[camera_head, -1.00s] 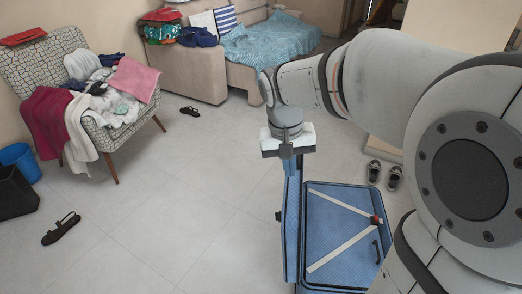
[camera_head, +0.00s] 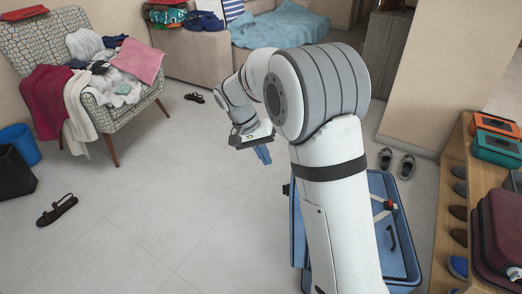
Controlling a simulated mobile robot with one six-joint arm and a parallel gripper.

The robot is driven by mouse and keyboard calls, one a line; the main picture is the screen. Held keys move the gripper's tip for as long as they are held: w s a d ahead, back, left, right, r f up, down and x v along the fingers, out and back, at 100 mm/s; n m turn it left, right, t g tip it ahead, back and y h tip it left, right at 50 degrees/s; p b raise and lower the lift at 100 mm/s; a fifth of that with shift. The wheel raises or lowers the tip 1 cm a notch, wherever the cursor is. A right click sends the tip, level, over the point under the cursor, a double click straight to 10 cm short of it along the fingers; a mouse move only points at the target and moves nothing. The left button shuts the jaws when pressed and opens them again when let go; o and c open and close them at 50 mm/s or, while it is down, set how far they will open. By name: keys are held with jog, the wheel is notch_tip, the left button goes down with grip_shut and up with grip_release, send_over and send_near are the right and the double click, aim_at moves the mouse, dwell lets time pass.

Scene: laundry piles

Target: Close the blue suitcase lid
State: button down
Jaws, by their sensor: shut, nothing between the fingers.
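The blue suitcase (camera_head: 408,262) lies open on the tiled floor at lower centre-right. My arm crosses in front of it and hides much of it. A pale strap and a black handle (camera_head: 393,238) show on its right part. Its lid (camera_head: 298,232) stands up as a narrow blue panel on the left side, seen almost edge-on and partly hidden by my arm. My gripper (camera_head: 264,156) has bluish fingers that look shut and empty. It hangs above the floor, up and to the left of the lid in the picture, apart from it.
An armchair (camera_head: 40,48) piled with clothes stands at upper left. Loose sandals (camera_head: 57,210) lie on the floor, and a pair of shoes (camera_head: 406,166) stands beyond the suitcase. A wooden shelf (camera_head: 448,190) with shoes and a maroon suitcase (camera_head: 500,228) is at right. Floor left of the suitcase is clear.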

jog(key=s+d+f+b, duration=0.1)
jog(key=d+f, duration=0.2)
jog(key=d, duration=0.2)
jog(key=shift+s+d+b, duration=0.15)
jog(key=shift+b, duration=0.25)
jog(key=shift+r, duration=0.1)
